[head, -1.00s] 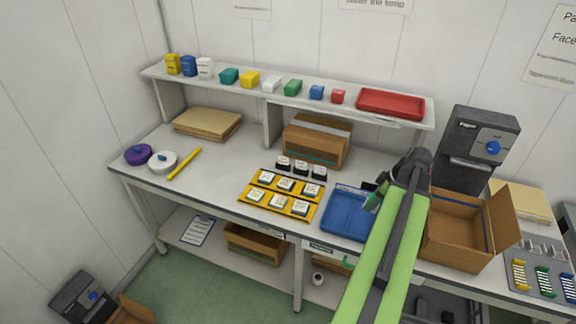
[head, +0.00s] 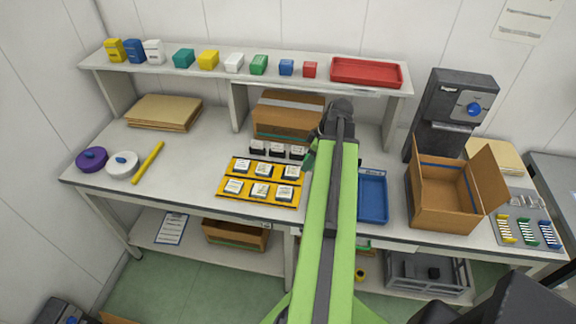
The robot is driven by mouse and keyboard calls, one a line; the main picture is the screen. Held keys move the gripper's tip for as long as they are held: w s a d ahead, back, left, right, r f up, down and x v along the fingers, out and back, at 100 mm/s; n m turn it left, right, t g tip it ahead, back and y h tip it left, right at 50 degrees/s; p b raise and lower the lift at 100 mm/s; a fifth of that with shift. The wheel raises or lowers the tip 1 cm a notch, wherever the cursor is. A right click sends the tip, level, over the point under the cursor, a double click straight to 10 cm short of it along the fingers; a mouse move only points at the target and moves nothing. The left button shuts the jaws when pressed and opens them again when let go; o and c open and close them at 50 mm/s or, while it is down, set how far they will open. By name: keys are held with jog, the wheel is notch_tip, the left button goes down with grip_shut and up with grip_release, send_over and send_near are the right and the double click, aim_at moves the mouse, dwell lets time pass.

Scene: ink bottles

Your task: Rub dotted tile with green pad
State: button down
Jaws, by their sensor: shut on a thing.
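My gripper (head: 313,150) is mostly hidden behind my arm, just right of the yellow tray. It is shut on a dark green thing (head: 309,160), apparently the green pad, which shows only as a small patch left of the arm. The yellow tray (head: 219,194) lies on the bench and holds two rows of white tiles with small dark marks. The nearest tiles to the pad are the back right one (head: 291,172) and the front right one (head: 285,193). The marks are too small to tell which tile is dotted. I cannot tell whether the pad touches anything.
Several dark blocks with white tops (head: 277,149) stand behind the yellow tray. A blue tray (head: 373,212) lies right of my arm, with an open cardboard box (head: 443,213) farther right. A closed box (head: 287,117) stands under the shelf (head: 220,78).

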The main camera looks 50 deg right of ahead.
jog(key=w+a+f+b, duration=0.4)
jog(key=a+f+b, duration=0.1)
jog(key=f, duration=0.1)
jog(key=shift+w+f+n+g, duration=0.15)
jog(key=shift+w+n+g, duration=0.15)
jog(key=shift+g, duration=0.1)
jog(key=shift+a, duration=0.1)
jog(key=shift+s, duration=0.1)
